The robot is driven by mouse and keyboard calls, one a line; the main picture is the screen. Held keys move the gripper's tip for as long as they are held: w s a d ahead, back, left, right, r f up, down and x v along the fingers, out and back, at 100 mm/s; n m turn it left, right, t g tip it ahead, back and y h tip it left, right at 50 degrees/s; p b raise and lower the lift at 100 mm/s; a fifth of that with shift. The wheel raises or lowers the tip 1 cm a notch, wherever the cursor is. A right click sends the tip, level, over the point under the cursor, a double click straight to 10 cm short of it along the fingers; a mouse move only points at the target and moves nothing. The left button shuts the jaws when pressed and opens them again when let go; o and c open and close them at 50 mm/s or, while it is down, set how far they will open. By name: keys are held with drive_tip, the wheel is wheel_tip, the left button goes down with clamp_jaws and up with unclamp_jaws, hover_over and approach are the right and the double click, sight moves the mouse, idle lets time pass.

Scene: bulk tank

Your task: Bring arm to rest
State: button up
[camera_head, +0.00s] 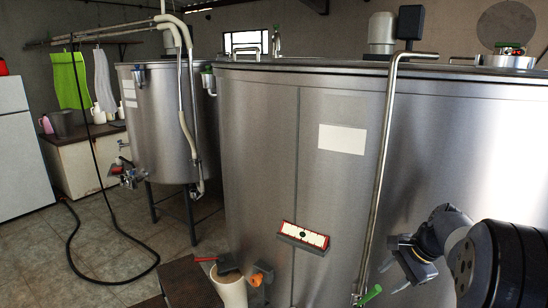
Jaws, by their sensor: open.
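My gripper (396,268) is at the lower right, at the end of my dark arm. It is open, and I see nothing between its fingers. It points to the left, in front of the large steel tank (255,150). The vertical steel pipe (382,160) on the tank stands just left of my gripper in the picture. I cannot tell how far apart they are in depth. The arm's dark joint covers the lower right of the tank.
A green-handled valve (370,295) sits at the pipe's foot. A red-edged pale panel (303,237) is on the tank front. A cream bucket (230,290) stands below. A smaller tank (160,130) is behind. A black hose (110,283) lies on open tiled floor at left.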

sight(371, 297)
drive_tip(key=x, duration=1.1)
drive_tip(key=shift+s+d+f, duration=0.1)
drive_tip(key=shift+d, duration=0.1)
drive_tip(key=shift+s+d+f+t+y+b, duration=0.15)
drive_tip(key=shift+d+y+b, duration=0.1)
drive_tip(key=shift+y+b, duration=0.15)
drive_tip(key=shift+s+d+f+t+y+b, duration=0.1)
drive_tip(key=shift+d+t+y+b, duration=0.1)
drive_tip(key=shift+y+b, duration=0.15)
drive_tip(key=s+d+f+m+t+y+b, duration=0.1)
drive_tip(key=d+f+t+y+b, duration=0.2)
drive_tip(key=f+t+y+b, duration=0.45)
drive_tip(key=s+d+r+g+y+b, duration=0.1)
drive_tip(key=s+d+r+g+y, duration=0.1)
drive_tip(key=d, duration=0.6)
drive_tip(key=s+y, duration=0.1)
drive_tip(key=s, duration=0.1)
drive_tip(key=shift+s+g+b, duration=0.3)
drive_tip(key=shift+b, duration=0.1)
